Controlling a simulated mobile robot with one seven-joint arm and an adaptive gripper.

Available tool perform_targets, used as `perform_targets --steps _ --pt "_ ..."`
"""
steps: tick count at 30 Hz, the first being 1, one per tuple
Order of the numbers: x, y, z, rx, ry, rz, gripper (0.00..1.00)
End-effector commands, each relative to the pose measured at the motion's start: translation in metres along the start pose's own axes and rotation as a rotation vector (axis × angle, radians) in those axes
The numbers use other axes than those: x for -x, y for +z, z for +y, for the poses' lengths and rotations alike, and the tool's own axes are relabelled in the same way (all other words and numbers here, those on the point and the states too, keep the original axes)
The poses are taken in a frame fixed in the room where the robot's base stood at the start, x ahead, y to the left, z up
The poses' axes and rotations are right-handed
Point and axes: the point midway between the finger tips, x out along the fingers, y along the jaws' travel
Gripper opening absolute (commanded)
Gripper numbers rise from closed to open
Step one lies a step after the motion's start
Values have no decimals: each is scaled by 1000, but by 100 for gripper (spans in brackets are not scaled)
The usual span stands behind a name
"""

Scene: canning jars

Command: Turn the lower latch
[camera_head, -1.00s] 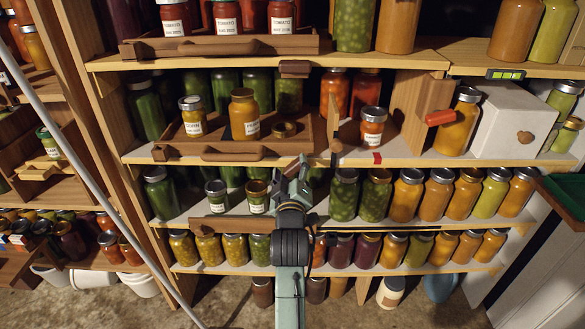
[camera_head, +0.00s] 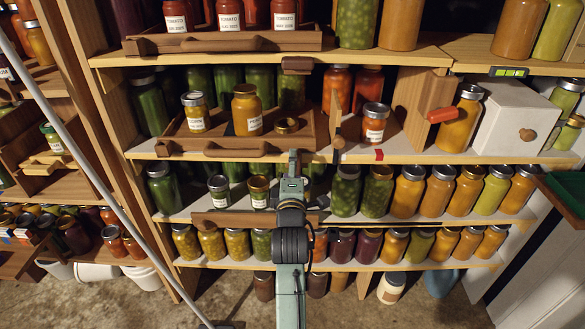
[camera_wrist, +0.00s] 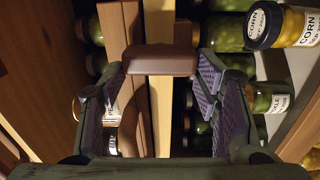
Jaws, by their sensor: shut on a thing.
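The lower latch (camera_wrist: 160,60) shows in the wrist view as a brown block with rounded edges, lying across the space between my two fingers. My gripper (camera_head: 293,163) is at the front edge of the middle shelf in the head view, below the tray of jars. Its fingers are shut on the latch, one at each end of it in the wrist view. In the head view my gripper mostly hides this latch. A similar brown latch (camera_head: 297,65) sits on the edge of the shelf above.
A wooden tray (camera_head: 205,147) with jars stands above my gripper. Small labelled jars (camera_head: 259,190) stand close to its left and green jars (camera_head: 346,190) to its right. A drawer front (camera_head: 248,219) lies behind my wrist. The floor in front is clear.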

Motion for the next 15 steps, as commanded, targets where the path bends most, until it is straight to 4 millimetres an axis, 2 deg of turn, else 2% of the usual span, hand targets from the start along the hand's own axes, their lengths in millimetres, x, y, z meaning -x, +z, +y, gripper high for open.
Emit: perform_targets --steps 15 --pt "0 0 -1 52 -1 0 29"
